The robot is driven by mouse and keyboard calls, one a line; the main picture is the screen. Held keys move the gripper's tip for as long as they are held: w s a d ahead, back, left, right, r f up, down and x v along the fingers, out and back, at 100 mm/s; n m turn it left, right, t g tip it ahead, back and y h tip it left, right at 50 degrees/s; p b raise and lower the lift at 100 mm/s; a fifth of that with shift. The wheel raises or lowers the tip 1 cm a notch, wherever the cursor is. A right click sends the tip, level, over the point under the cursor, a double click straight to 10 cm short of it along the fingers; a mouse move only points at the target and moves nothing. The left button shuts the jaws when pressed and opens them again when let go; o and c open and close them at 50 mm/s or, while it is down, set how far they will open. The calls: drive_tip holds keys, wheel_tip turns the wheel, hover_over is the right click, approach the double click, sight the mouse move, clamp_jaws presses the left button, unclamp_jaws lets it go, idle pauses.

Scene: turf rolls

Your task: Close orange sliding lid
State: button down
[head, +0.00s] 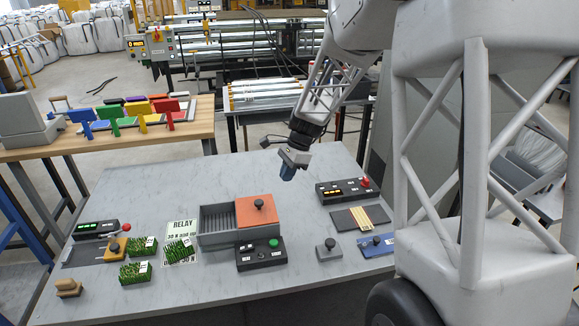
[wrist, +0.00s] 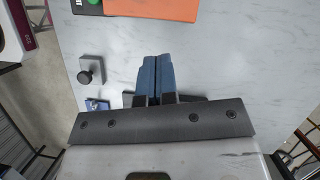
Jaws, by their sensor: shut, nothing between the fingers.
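The orange sliding lid (head: 261,211) has a dark round knob and covers the right part of a grey box (head: 217,239) in the head view. The left part of the box is open and shows a ribbed, empty-looking inside. In the wrist view part of the orange lid (wrist: 152,8) shows at the top edge, its knob out of frame. My gripper (head: 288,174) is above the table, behind and to the right of the box, apart from the lid. In the wrist view its blue fingers (wrist: 157,62) are together with nothing between them.
A black control box with a green button (head: 261,254) stands in front of the grey box. A grey block with a knob (head: 328,250) is to its right. Turf pieces (head: 136,272) and a RELAY card (head: 181,229) lie left. A display box (head: 343,190) stands right.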

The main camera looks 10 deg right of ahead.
sight(264, 207)
drive_tip(key=a+f, duration=0.2)
drive_tip(key=f, duration=0.1)
drive_tip(key=s+a+f, duration=0.1)
drive_tip(key=a+f, duration=0.1)
drive_tip(key=shift+f, duration=0.1)
drive_tip(key=shift+s+a, duration=0.3)
drive_tip(key=shift+a, duration=0.65)
drive_tip(key=a, duration=1.2)
drive_tip(key=shift+a, duration=0.3)
drive_tip(key=shift+f, duration=0.1)
drive_tip(key=shift+d, duration=0.1)
